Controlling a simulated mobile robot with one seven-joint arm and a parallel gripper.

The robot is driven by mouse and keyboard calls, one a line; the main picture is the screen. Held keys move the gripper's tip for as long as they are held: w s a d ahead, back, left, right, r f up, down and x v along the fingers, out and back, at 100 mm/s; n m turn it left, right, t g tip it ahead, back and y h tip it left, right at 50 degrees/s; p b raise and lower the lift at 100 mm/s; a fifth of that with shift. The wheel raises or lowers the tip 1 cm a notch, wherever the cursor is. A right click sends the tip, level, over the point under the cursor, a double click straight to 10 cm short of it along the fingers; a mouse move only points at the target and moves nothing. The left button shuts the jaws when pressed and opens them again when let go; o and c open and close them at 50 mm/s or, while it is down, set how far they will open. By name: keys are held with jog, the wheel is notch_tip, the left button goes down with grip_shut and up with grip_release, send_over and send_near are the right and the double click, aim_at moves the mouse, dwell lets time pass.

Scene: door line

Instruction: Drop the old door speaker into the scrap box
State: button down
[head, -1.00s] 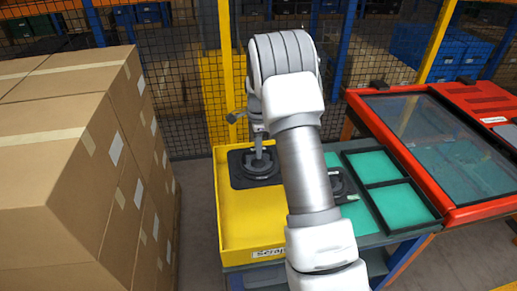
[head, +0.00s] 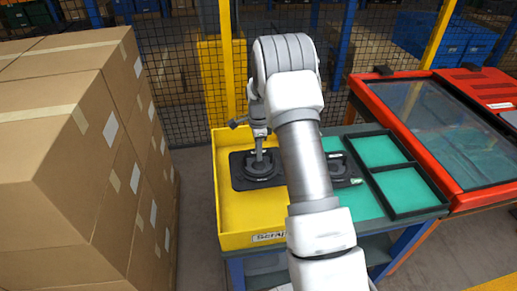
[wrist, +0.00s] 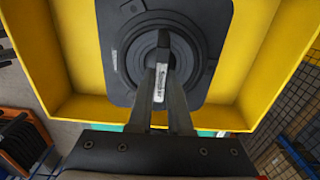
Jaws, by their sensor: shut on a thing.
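The old door speaker is a black square plate with a round ringed cone (head: 242,178). It also shows in the wrist view (wrist: 117,80). My gripper (head: 259,154) is shut on the raised part at the speaker's centre, with its fingers pointing down; a pale label shows between the fingers in the wrist view (wrist: 163,70). The speaker is over or inside the yellow scrap box (head: 238,222), within its walls as seen. Whether it touches the box floor I cannot tell. The box's front label is partly hidden by my arm.
A second black round speaker (head: 343,172) lies right of the box, partly behind my arm. Green trays with black frames (head: 378,150) and a red-framed glass-topped case (head: 435,120) stand further right. Stacked cartons (head: 60,150) fill the left. A mesh fence (head: 180,90) stands behind.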

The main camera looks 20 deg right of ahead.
jog(key=shift+w+f, duration=0.1)
jog(key=shift+f, duration=0.05)
jog(key=c, duration=0.9)
grip_release()
jog(key=shift+o, duration=0.7)
jog(key=shift+f, duration=0.1)
notch_tip(320, 180, up, 18)
jog(key=shift+f+b, duration=0.15)
jog(key=shift+b, duration=0.2)
